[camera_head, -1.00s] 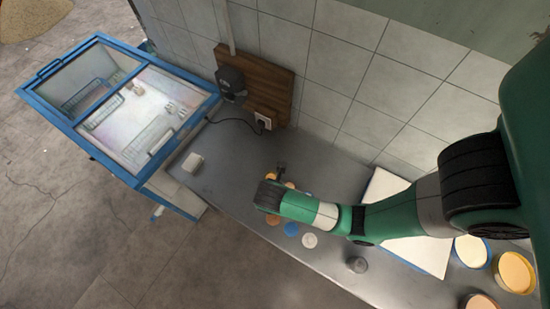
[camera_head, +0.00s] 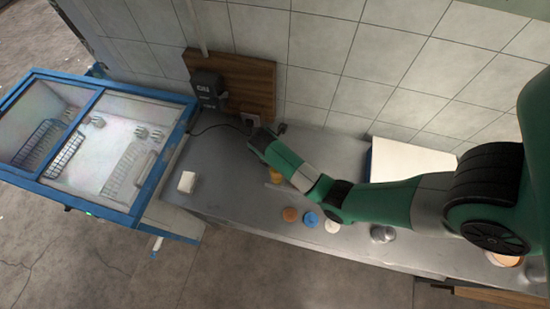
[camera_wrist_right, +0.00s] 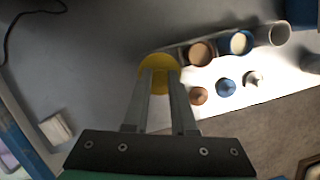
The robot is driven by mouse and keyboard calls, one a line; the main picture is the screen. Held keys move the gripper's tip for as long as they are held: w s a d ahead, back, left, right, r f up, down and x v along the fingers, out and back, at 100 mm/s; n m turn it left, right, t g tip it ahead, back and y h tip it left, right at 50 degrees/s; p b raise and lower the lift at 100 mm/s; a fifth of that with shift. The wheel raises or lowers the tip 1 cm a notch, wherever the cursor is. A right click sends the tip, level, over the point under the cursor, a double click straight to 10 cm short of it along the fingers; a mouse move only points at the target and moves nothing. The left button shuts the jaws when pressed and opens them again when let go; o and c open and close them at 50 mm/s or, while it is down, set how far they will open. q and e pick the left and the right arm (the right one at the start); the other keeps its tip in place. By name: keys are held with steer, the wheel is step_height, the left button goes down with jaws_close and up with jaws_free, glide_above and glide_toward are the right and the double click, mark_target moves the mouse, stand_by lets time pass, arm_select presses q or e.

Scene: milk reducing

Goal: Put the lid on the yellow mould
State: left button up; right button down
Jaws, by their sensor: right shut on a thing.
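In the right wrist view my right gripper (camera_wrist_right: 160,78) is shut, and a round yellow lid (camera_wrist_right: 157,62) shows at its fingertips. I cannot clearly separate this lid from the yellow mould; any mould under it is hidden. In the head view a yellow piece (camera_head: 276,176) shows just below my right wrist, and the fingers there are mostly hidden. An orange-brown mould (camera_wrist_right: 200,53), a blue mould (camera_wrist_right: 238,42) and a white mould (camera_wrist_right: 275,34) stand in a row to the right. My left gripper is not in view.
An orange lid (camera_wrist_right: 198,96), a blue lid (camera_wrist_right: 226,88) and a white lid (camera_wrist_right: 252,78) lie in front of the moulds. A white block (camera_head: 187,182) lies on the metal counter (camera_head: 225,185). A blue-framed glass-topped cabinet (camera_head: 128,218) stands left. A tiled wall bounds the back.

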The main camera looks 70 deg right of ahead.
steer(key=shift+f, duration=0.25)
step_height(320, 180, down, 6)
steer(key=b, duration=0.6)
steer(key=shift+f+b, duration=0.1)
steer(key=shift+b, duration=0.2)
stand_by(1.4)
steer(key=shift+c, duration=0.9)
jaws_free()
step_height(320, 180, up, 7)
steer(key=p, duration=0.7)
